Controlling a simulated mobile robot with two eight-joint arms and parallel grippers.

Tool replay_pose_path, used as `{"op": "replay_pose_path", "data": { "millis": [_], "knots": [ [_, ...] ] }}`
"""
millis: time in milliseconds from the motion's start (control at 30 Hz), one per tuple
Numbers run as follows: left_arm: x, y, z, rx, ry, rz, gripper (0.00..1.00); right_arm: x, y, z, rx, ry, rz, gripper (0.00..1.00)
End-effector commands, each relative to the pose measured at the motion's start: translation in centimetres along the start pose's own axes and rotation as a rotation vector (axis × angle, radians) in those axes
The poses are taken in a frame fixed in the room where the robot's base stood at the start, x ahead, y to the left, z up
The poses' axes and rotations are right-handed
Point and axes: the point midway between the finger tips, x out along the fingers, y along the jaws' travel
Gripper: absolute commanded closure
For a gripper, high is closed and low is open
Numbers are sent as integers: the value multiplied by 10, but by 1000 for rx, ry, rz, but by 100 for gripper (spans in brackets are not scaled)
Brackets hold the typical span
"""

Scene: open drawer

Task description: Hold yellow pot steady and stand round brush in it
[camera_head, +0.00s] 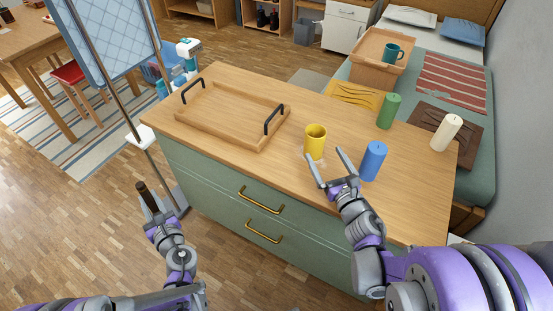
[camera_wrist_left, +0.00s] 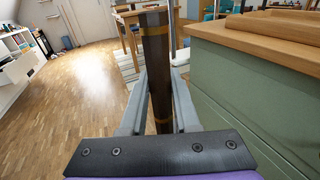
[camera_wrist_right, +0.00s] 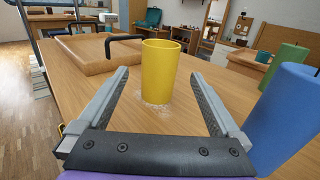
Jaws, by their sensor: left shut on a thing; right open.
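The yellow pot (camera_head: 315,142) stands upright on the wooden dresser top near its front edge. In the right wrist view the yellow pot (camera_wrist_right: 160,72) is ahead of and between the open fingers, apart from them. My right gripper (camera_head: 326,170) is open and empty in front of the pot. My left gripper (camera_head: 152,205) is shut on a dark brown stick with yellow bands, which I take for the round brush (camera_wrist_left: 155,62). It holds the brush roughly upright, out over the floor left of the dresser. The brush's bristles cannot be made out.
A blue cylinder (camera_head: 373,161) stands close right of my right gripper. A green cylinder (camera_head: 388,111) and a cream cylinder (camera_head: 446,132) stand further right. A wooden tray (camera_head: 225,128) with black handles lies left of the pot. The drawers are shut.

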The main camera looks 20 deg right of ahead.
Motion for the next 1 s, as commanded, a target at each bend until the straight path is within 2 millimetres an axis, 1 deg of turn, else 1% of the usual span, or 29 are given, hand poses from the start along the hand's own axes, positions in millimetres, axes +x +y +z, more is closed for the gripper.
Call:
{"op": "replay_pose_path", "data": {
  "millis": [167,400,600,700,800,1000],
  "knots": [
    [0,0,0,0,0,0,100,26,1,1,2,0,1,0],
    [1,0,-5,1,1,0,100,73,0,1,4,0,0,0],
    [1,0,-7,1,2,0,100,101,0,1,5,0,0,0],
    [1,0,-8,1,2,0,100,110,0,1,6,0,-1,0],
    [1,0,-8,1,2,0,100,114,0,2,5,0,-2,0],
    [1,-1,-8,1,2,-1,100,115,0,2,5,0,-2,0]
  ]
}}
